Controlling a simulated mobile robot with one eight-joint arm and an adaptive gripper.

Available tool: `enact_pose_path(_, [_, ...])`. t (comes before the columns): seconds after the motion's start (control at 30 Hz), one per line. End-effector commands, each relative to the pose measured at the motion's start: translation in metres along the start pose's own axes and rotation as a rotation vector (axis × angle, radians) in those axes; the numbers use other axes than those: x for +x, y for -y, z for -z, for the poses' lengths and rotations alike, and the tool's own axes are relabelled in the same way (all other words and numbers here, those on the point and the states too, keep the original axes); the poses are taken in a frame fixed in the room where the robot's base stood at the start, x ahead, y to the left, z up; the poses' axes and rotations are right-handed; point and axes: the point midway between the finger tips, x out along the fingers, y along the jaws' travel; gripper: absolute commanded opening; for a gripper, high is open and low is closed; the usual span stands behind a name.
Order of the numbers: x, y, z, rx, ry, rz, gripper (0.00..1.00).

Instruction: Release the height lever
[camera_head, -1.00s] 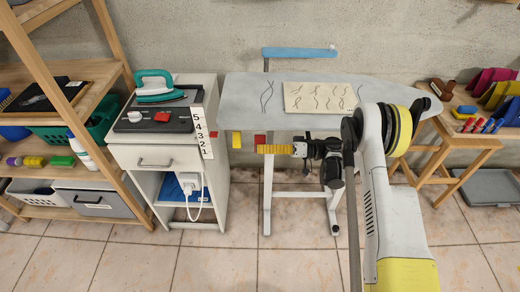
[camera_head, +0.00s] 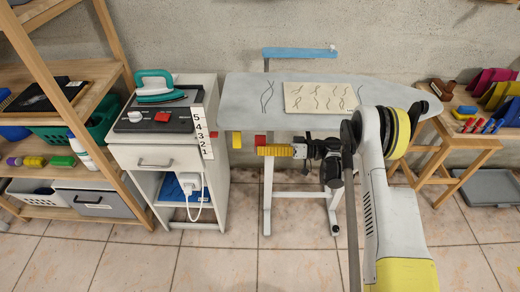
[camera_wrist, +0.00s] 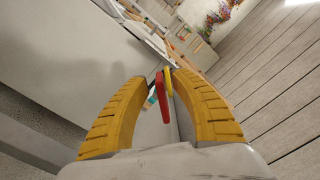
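The ironing board (camera_head: 250,95) has two tabs hanging under its left end: a yellow one (camera_head: 236,140) and a red one (camera_head: 260,139). The frames do not tell which is the height lever. My gripper (camera_head: 260,151) points left below the board, its yellow fingers just below the red tab in the head view. In the wrist view my gripper (camera_wrist: 158,77) is open and empty. The red tab (camera_wrist: 159,95) and yellow tab (camera_wrist: 168,82) show beyond and between its fingertips, apparently apart from them. Contact with the red tab is not clear in the head view.
A white cabinet (camera_head: 150,185) with a number strip (camera_head: 202,133) stands left of the board, carrying a teal iron (camera_head: 157,88). The board's white leg (camera_head: 267,200) is below my fingers. A patterned cloth (camera_head: 320,97) lies on the board. A wooden bench (camera_head: 465,140) stands right.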

Motion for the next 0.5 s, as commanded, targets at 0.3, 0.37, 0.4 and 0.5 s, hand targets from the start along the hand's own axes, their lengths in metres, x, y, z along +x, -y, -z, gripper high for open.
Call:
enact_pose_path(0.3, [-0.058,-0.001,0.001,0.0,-0.002,-0.003,0.31])
enact_pose_path(0.37, [-0.071,-0.001,0.001,0.0,-0.003,-0.004,0.31])
enact_pose_path(0.4, [-0.079,-0.001,0.0,0.0,-0.002,-0.003,0.31])
enact_pose_path(0.5, [-0.097,-0.001,0.0,0.0,-0.001,-0.002,0.31])
